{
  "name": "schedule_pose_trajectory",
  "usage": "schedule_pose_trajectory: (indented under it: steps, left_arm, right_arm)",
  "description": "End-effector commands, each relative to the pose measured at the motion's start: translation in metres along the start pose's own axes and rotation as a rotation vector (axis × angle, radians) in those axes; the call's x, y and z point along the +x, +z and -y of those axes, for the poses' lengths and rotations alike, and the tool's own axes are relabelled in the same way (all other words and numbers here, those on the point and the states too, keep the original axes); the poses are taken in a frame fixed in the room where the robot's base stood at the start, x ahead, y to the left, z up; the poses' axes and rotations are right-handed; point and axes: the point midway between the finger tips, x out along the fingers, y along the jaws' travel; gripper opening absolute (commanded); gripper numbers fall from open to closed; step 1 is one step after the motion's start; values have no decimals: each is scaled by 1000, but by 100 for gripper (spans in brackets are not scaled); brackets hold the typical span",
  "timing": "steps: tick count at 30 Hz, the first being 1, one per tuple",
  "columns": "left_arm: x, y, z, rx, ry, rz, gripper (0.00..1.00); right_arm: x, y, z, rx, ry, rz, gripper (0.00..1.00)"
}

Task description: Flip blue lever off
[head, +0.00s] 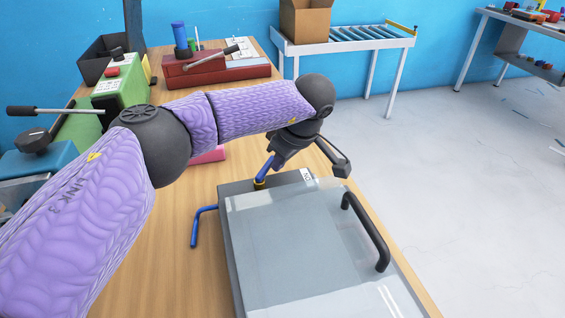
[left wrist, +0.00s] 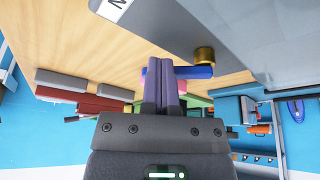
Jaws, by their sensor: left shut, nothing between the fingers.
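The blue lever (head: 265,168) rises from a brass collar at the back edge of a grey box with a clear lid (head: 285,240). In the left wrist view the blue lever (left wrist: 196,72) extends sideways from the brass collar (left wrist: 205,54), and its middle is partly hidden behind my fingers. My left gripper (head: 277,160) is beside the lever at the box's back edge. In the left wrist view my left gripper (left wrist: 162,70) has its fingers together with nothing between them; I cannot tell whether they touch the lever. My right gripper is not in view.
A bent blue rod (head: 197,226) sticks out on the box's left side. A black handle (head: 368,232) stands on the lid. A red case (head: 208,70) and a green machine (head: 118,86) are farther back on the wooden table (head: 175,270). The floor at right is open.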

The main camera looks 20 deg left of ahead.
Motion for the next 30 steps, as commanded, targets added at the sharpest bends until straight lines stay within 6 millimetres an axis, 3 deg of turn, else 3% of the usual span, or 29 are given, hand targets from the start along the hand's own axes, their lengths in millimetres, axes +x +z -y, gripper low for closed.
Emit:
schedule_pose_trajectory:
  steps: [4, 20, 30]
  left_arm:
    - [2, -4, -1, -214, -87, -1, 0]
    - [5, -14, 0, -202, -81, 0, 0]
    - [2, -12, 8, -200, -81, -2, 0]
  right_arm:
    - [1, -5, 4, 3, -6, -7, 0]
    - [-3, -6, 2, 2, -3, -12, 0]
    - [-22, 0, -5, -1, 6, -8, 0]
